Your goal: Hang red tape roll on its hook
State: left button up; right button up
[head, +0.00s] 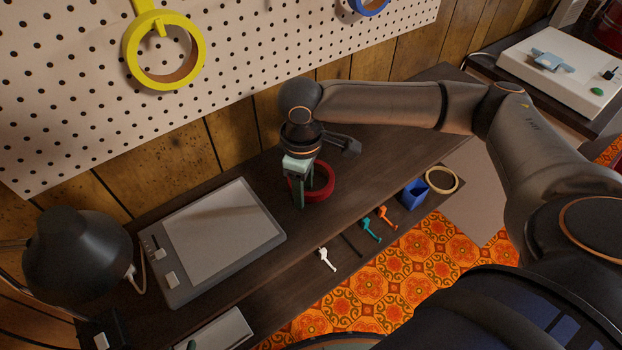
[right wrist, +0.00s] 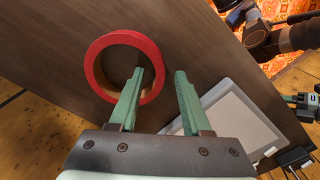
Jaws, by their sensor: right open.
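The red tape roll (head: 327,190) lies flat on the dark desk under my right gripper (head: 299,198). In the right wrist view the red tape roll (right wrist: 92,62) shows as a full ring, partly covered by one finger. My right gripper (right wrist: 160,75) is open there, one finger over the ring's hole and the other outside the ring, with the near rim between them. I cannot tell whether the fingers touch it. A greenish piece, apparently my left gripper (right wrist: 300,100), shows small at the right wrist view's edge; its jaws are unclear. No empty hook is visible.
The pegboard (head: 70,90) holds a yellow roll (head: 133,60) and a blue roll (head: 370,7). A grey tablet (head: 215,240) and a black lamp (head: 75,255) stand left on the desk. Small coloured tools and a blue cup (head: 414,194) are near the front edge.

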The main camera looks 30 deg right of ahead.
grip_shut()
pick_arm(q)
jog(key=shift+s+a+f, duration=0.1)
jog(key=shift+a+f, duration=0.05)
jog(key=shift+f, duration=0.05)
dwell(0.4)
pick_arm(e)
jog(key=shift+r, duration=0.15)
jog(key=shift+r, duration=0.25)
jog(key=r, duration=0.2)
jog(key=r+p, duration=0.1)
jog(key=shift+s+a+r, duration=0.25)
jog(key=shift+s, duration=0.05)
pick_arm(q)
jog(key=a+r+p, duration=0.1)
jog(key=s+a+r+p, duration=0.1)
jog(key=p, duration=0.1)
jog(key=shift+r+y, duration=0.15)
jog(key=shift+y, duration=0.15)
pick_arm(e)
jog(key=s+a+r, duration=0.5)
jog(key=s+r, duration=0.3)
jog(key=s, duration=0.4)
jog(key=shift+a+r, duration=0.35)
jog(key=shift+r, duration=0.05)
